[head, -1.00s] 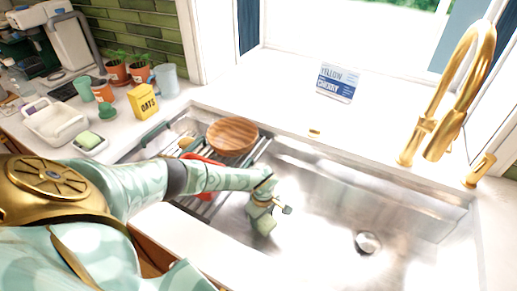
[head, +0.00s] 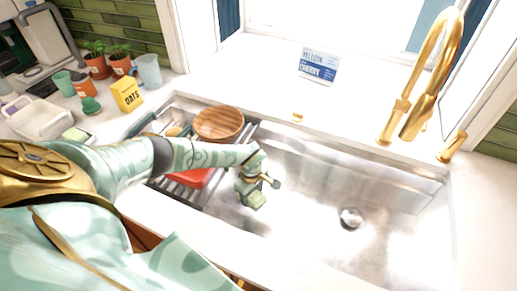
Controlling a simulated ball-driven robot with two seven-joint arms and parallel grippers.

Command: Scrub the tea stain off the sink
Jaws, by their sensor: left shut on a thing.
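My left gripper (head: 253,184) is over the left part of the steel sink (head: 310,185), just right of the drying rack. It is shut on a pale green block that looks like a sponge (head: 254,201). The block is low over the basin floor; I cannot tell whether it touches. I cannot make out a tea stain on the bright, reflective basin; the arm and gripper hide part of it. My right gripper is not in view.
The rack (head: 215,180) holds a wooden bowl (head: 218,124) and a red item (head: 190,178). A drain (head: 351,218) and golden faucet (head: 420,90) are to the right. An oats box (head: 127,95), cups and plants stand on the left counter. The basin's right side is clear.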

